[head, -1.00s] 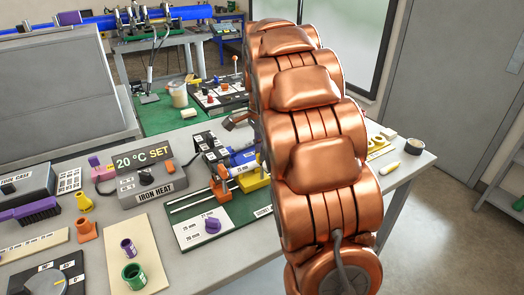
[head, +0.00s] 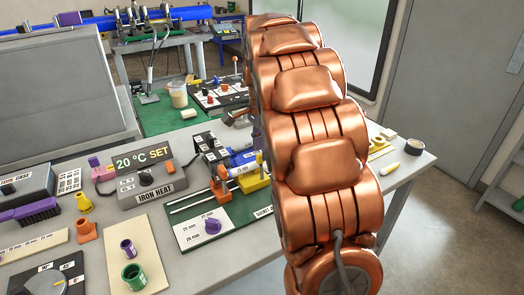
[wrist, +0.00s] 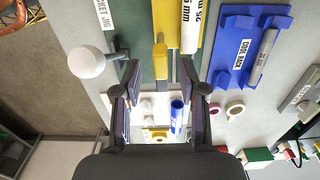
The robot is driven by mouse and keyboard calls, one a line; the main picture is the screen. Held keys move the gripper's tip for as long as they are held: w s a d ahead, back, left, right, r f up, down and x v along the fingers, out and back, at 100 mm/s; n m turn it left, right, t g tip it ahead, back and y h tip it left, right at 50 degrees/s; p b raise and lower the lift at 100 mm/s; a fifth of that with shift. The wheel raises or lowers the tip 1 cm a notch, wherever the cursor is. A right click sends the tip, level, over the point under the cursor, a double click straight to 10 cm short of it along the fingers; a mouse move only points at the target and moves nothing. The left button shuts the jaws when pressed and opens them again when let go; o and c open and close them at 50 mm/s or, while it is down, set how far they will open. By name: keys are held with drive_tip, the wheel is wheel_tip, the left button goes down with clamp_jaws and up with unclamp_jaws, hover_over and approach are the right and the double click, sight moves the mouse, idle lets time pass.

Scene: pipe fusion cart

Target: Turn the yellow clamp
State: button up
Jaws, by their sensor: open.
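The socket jig (wrist: 145,20) is a green board with yellow clamp parts. In the wrist view, a narrow yellow piece (wrist: 160,62) stands on it, beside a yellow block with a white "25 mm" label (wrist: 189,22). In the head view, the jig's yellow clamp block (head: 256,181) shows just left of my arm, which hides part of the jig. My gripper (wrist: 160,104) is open; its two fingers are apart below the narrow yellow piece in the picture, with nothing gripped. In the head view, my gripper is mostly hidden behind the arm.
A white ball knob on a dark lever (wrist: 86,64) stands left of my gripper. A blue cool rack (wrist: 228,50) lies to the right. Small rings and a blue tube (wrist: 177,116) appear between and beyond the fingers. The iron heat box (head: 152,185) stands left of the jig.

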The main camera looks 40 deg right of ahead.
wheel_tip(320, 180, up, 11)
drive_tip(key=shift+f, duration=0.2)
idle(0.4)
idle(0.3)
drive_tip(key=s+a+f+n+g+p, duration=0.15)
drive_tip(key=s+a+f+n, duration=0.25)
drive_tip(key=s+a+n, duration=0.7)
drive_tip(key=s+a+f+n+p, duration=0.1)
drive_tip(key=s+a+f+n, duration=0.3)
drive_tip(key=s, duration=0.5)
drive_tip(key=s+a+f+n+p, duration=0.2)
drive_tip(key=s+a+f+n, duration=0.2)
drive_tip(key=s, duration=0.6)
drive_tip(key=shift+s+a+f, duration=0.2)
drive_tip(key=shift+a+f, duration=0.3)
drive_tip(key=shift+a, duration=0.35)
